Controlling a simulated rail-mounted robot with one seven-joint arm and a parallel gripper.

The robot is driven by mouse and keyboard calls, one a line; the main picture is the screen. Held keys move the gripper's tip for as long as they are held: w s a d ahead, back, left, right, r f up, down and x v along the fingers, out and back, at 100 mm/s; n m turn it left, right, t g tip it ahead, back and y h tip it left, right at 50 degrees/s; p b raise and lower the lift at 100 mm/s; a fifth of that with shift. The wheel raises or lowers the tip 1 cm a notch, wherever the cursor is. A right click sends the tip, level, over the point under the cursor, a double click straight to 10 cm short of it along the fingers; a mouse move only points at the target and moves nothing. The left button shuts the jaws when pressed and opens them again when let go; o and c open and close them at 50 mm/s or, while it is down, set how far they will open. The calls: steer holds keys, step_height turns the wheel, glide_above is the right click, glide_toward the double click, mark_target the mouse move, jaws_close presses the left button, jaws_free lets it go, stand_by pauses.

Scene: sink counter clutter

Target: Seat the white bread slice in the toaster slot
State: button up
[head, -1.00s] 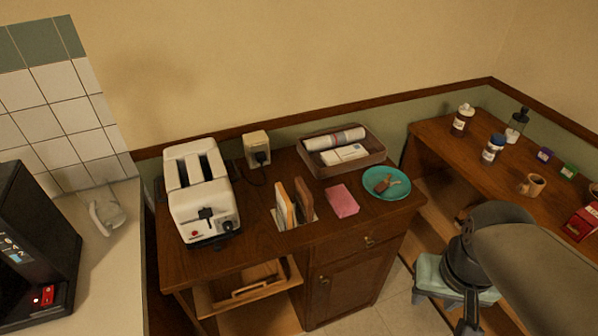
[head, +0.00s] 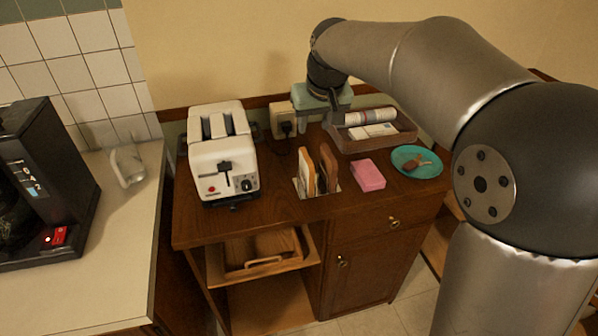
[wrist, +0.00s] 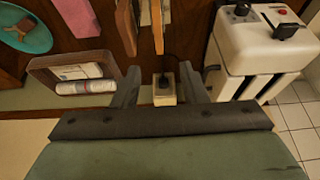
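The white toaster (head: 222,172) stands on the wooden cabinet with two dark slots on top; it also shows at the upper right of the wrist view (wrist: 255,48). Its slots look empty. A pale bread slice (head: 306,173) stands upright in a holder right of the toaster, with browner slices (head: 328,166) beside it. In the wrist view a pale tan slice (wrist: 157,25) shows at the top centre; I cannot tell the pale slices apart surely. My gripper (wrist: 160,82) is open and empty, behind the holder and near the wall, apart from the bread.
A wall outlet box with a plug (head: 284,121) is behind the holder and shows between my fingers in the wrist view. A tray with rolled cloth (head: 374,136), a pink sponge (head: 368,175) and a teal plate (head: 405,169) are to the right. A black machine (head: 40,185) is at the left.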

mark_target(307, 157)
steer(key=p+x, duration=0.3)
steer(key=x, duration=1.2)
steer(key=shift+d+f, duration=0.15)
steer(key=shift+f, duration=0.05)
jaws_close()
